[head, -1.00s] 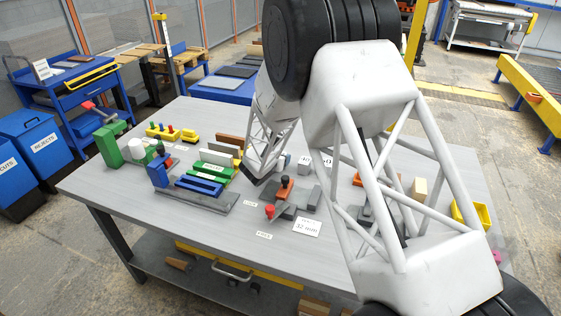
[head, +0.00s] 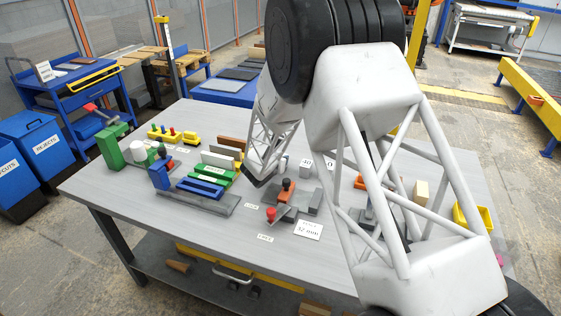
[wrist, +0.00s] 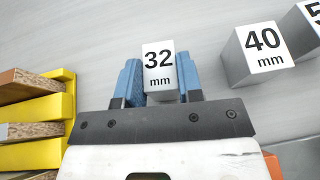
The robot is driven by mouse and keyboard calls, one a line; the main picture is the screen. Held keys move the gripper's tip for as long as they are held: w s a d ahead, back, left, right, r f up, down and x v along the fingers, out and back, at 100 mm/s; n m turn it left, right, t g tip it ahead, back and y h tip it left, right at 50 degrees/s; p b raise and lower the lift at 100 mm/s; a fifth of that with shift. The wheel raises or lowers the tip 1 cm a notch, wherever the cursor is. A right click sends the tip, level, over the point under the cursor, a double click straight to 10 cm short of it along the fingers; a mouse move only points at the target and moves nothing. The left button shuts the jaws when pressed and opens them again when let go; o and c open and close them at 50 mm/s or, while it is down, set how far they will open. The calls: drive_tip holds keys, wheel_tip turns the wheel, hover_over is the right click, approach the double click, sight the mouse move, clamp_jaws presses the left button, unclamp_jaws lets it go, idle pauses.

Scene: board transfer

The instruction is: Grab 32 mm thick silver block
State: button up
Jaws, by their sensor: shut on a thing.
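The silver block (wrist: 158,70) labelled 32 mm shows in the wrist view, standing between the two blue fingers of my gripper (wrist: 159,76). The fingers are shut on its left and right sides. Its white labelled top faces the camera; its lower part is mostly hidden by the gripper body.
A silver block (wrist: 256,52) labelled 40 mm stands to the right, with another at the edge. A yellow rack (wrist: 50,107) with boards is close on the left. A 32 mm sign (head: 308,230) lies near the table's front (head: 200,232).

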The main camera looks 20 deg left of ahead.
drive_tip(key=shift+r, duration=4.8)
